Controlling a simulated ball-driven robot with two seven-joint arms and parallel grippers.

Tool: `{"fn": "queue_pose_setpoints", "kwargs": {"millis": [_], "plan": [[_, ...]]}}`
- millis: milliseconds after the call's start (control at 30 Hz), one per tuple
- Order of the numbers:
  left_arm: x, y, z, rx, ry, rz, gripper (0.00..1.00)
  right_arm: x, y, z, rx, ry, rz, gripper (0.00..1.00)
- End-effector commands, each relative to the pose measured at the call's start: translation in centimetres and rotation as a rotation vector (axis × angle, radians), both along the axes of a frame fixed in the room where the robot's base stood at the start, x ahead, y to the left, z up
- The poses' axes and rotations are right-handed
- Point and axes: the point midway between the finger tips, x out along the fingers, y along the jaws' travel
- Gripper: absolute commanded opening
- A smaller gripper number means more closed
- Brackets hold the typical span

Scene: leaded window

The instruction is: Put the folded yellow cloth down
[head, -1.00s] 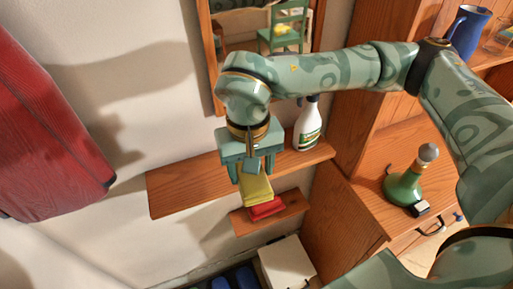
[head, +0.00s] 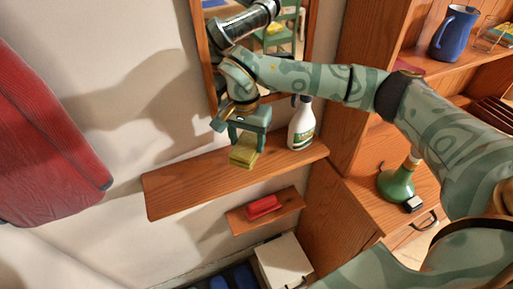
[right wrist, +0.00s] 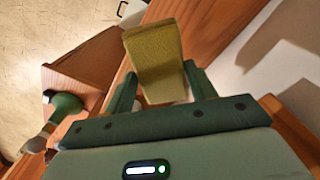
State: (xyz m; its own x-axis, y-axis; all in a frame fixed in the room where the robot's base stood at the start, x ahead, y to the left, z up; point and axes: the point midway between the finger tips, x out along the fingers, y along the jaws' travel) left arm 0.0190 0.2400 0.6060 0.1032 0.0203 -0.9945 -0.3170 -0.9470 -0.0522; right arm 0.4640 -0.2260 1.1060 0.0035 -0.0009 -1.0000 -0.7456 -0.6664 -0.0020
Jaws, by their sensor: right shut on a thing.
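The folded yellow cloth (head: 243,157) is between the fingers of my right gripper (head: 247,145), which is shut on it. In the head view the cloth shows over the back part of the upper wooden shelf (head: 180,189); I cannot tell whether it touches the board. In the right wrist view the cloth (right wrist: 155,60) sticks out beyond the two green fingers of the gripper (right wrist: 160,88), over the brown board. My left gripper is not in view.
A white spray bottle (head: 301,126) stands on the shelf right of the cloth. The shelf's left part is clear. A red object (head: 263,206) lies on a small lower shelf (head: 291,205). A framed mirror (head: 203,60) hangs behind.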

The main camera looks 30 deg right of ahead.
Motion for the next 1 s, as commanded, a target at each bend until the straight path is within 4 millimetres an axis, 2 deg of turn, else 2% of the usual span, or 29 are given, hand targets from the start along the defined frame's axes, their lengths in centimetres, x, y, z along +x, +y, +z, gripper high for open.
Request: {"fn": "queue_pose_setpoints", "kwargs": {"millis": [33, 233, 400, 900, 933, 1000], "plan": [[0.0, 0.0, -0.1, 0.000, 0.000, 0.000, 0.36, 0.4, -0.2, -0.7, 0.000, 0.003, -0.002, 0.37], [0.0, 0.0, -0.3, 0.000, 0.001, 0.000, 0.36, 1.5, -0.9, -2.2, 0.002, 0.001, -0.001, 0.37], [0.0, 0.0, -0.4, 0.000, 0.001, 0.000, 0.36, 1.5, -0.9, -4.8, 0.002, 0.003, 0.001, 0.37], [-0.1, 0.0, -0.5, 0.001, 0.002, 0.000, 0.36, 1.6, -0.9, -5.7, 0.000, 0.000, 0.002, 0.37], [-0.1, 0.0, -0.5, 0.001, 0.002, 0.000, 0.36, 1.6, -0.9, -5.7, 0.001, -0.001, 0.002, 0.64], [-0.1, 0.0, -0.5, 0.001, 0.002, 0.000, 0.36, 1.6, -0.9, -5.7, 0.001, -0.001, 0.002, 0.77]]}}
